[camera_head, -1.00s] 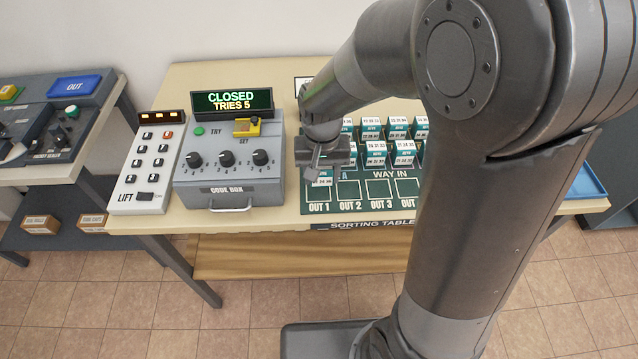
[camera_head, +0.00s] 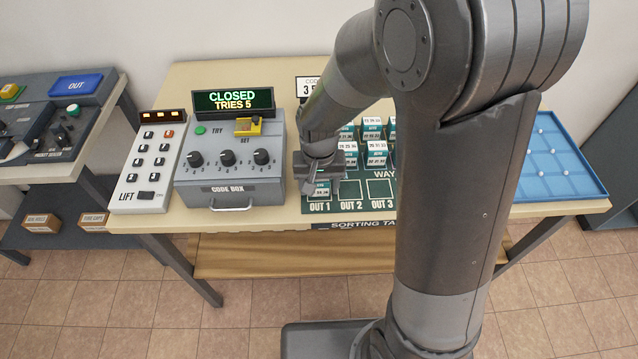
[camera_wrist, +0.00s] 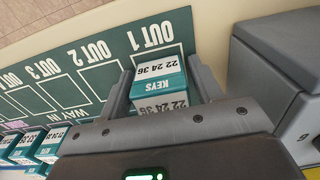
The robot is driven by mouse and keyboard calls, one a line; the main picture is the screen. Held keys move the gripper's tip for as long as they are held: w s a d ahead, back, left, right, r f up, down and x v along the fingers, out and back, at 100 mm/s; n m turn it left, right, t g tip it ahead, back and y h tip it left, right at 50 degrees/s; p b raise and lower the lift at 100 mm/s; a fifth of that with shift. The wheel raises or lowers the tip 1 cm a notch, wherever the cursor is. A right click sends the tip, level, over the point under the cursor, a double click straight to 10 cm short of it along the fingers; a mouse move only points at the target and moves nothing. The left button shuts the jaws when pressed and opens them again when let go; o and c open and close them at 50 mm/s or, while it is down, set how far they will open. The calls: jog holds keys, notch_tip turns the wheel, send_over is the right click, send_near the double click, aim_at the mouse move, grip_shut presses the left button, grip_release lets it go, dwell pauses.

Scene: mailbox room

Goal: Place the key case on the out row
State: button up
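The key case (camera_wrist: 158,88) is a small teal and white box marked KEYS and 22 24 36. In the wrist view it sits between the two fingers of my gripper (camera_wrist: 165,85), which appear closed on its sides. In the head view the case (camera_head: 321,189) shows just below my gripper (camera_head: 318,178), over the OUT 1 square. Whether it touches the board cannot be told. The out row is a line of outlined squares on the green sorting board (camera_head: 367,205); OUT 2 (camera_head: 350,189) and OUT 3 (camera_head: 381,188) look empty. My arm hides the row's right part.
Several similar teal and white cases (camera_head: 376,155) stand behind the out row, partly hidden by my arm. The grey code box (camera_head: 230,175) stands close left of my gripper; its display reads CLOSED, TRIES 5. A blue tray (camera_head: 590,188) lies at the table's right end.

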jog(key=shift+o, duration=0.9)
notch_tip(320, 180, up, 12)
jog(key=shift+r, duration=0.1)
jog(key=s+d+r+t, duration=0.5)
jog(key=s+d+r, duration=0.6)
jog(key=s+d, duration=0.1)
jog(key=shift+s+d+t, duration=0.3)
jog(key=shift+s+d, duration=0.1)
jog(key=shift+s, duration=0.45)
